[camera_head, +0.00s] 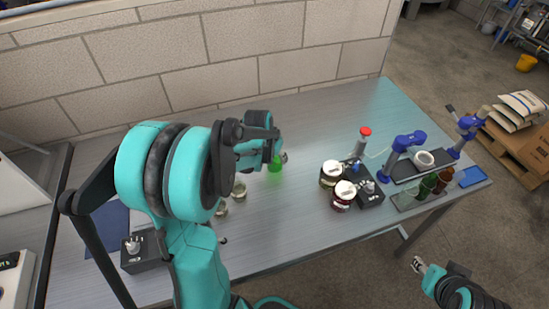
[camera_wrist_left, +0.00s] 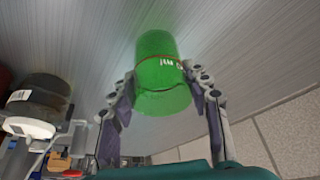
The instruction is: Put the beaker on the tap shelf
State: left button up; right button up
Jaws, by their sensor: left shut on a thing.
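The beaker is a green, see-through cylinder with white marks (camera_wrist_left: 157,62), seen between the two fingers of my left gripper (camera_wrist_left: 160,74) in the left wrist view. My left gripper is shut on it. In the head view the green beaker (camera_head: 275,164) shows at the tip of the left gripper (camera_head: 279,157), over the middle of the bench; its height above the surface is unclear. The tap shelf appears to be the dark platform (camera_head: 406,172) between blue stands at the bench's right end, with a white ring-shaped thing on it. My right gripper (camera_head: 418,265) is low at right, off the bench; its jaw state is unclear.
Two white-lidded jars (camera_head: 343,197) and a dark box with knobs (camera_head: 370,194) stand left of the shelf, near a red-capped bottle (camera_head: 362,140). Brown and green bottles (camera_head: 428,184) stand in front of it. Small glass jars (camera_head: 239,190) sit beside my left arm.

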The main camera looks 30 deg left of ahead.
pick_arm(q)
jog(key=shift+r, duration=0.15)
jog(key=o, duration=1.1)
jog(key=shift+o, duration=0.2)
